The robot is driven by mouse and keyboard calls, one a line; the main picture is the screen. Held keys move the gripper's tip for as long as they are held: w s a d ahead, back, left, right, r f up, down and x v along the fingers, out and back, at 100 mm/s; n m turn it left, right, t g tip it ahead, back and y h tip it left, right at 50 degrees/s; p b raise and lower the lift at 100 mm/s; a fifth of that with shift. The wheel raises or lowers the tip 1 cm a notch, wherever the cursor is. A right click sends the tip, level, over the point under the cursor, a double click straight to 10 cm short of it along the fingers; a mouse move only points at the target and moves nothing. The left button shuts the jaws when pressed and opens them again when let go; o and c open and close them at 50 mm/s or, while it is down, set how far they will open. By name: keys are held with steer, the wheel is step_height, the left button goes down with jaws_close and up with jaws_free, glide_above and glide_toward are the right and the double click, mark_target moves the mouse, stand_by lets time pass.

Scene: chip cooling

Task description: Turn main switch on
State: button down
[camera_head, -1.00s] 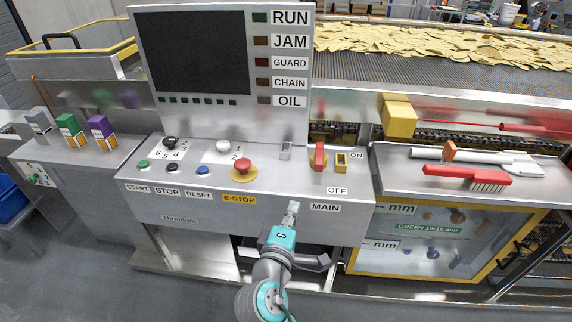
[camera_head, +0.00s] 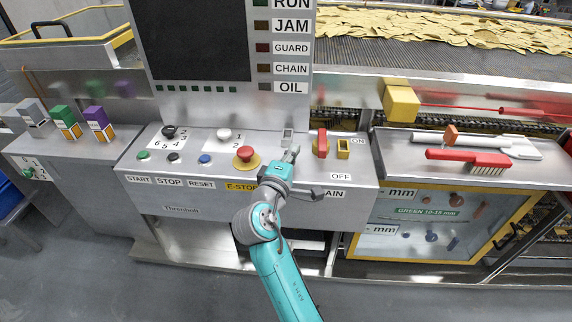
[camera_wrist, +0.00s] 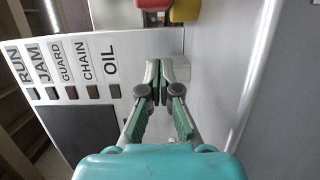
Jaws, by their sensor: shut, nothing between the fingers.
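In the wrist view the red handle (camera_wrist: 153,4) is cut off at the top edge. My gripper (camera_head: 291,154) is shut and empty over the panel, left of the switch and apart from it. Its closed fingertips (camera_wrist: 167,72) are in front of a small grey block (camera_wrist: 181,68). The MAIN label is partly hidden by my gripper.
The red E-STOP button (camera_head: 245,153) is close to the left of my gripper. A yellow block (camera_head: 343,148) sits right beside the switch. The dark screen (camera_head: 198,43) rises behind the panel. A red brush (camera_head: 468,158) lies on the right-hand bench.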

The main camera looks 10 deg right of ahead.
mark_target(322, 143)
steer(key=shift+s+d, duration=0.2)
steer(key=shift+d, duration=0.85)
steer(key=shift+s+d, duration=0.2)
steer(key=shift+d, duration=0.85)
